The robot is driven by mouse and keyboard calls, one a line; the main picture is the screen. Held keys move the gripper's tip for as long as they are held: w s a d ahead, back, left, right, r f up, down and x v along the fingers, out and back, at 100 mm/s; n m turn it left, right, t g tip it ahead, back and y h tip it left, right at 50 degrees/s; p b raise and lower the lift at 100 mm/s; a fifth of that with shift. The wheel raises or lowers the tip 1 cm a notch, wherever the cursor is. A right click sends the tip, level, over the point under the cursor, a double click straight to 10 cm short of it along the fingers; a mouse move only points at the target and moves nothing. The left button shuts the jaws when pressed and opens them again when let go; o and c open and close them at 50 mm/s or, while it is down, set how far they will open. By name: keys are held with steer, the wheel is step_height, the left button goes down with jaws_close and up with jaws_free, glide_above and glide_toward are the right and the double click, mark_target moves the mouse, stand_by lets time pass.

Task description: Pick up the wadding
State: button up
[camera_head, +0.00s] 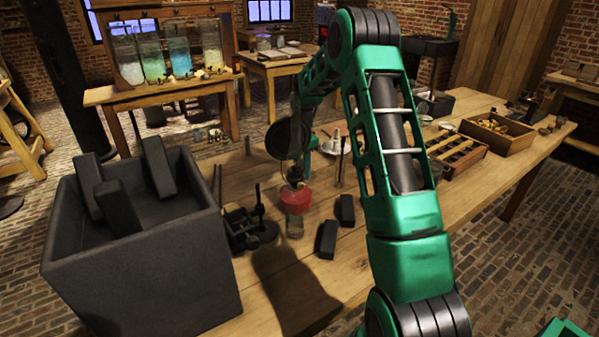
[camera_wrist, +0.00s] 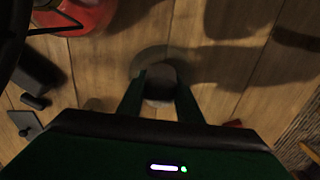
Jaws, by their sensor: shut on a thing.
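In the wrist view my gripper (camera_wrist: 161,78) has its two dark green fingers either side of a dim, roundish brownish-grey thing, which looks like the wadding (camera_wrist: 160,58). The fingers are shut on it. Its lower part is in deep shade between the fingers, so its full shape is unclear. In the head view I cannot make out the wadding for certain. My arm crosses the middle of that view and reaches down over the bench.
A red round vessel (camera_head: 295,198) stands on the bench (camera_head: 365,245); it also shows in the wrist view (camera_wrist: 85,14). Dark blocks (camera_head: 327,239) lie nearby. A large dark box (camera_head: 150,270) with several blocks stands left. A wooden tray (camera_head: 497,134) is at right.

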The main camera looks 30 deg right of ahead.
steer(key=shift+r, duration=0.1)
step_height(320, 180, up, 18)
stand_by(0.7)
steer(key=shift+o, duration=0.8)
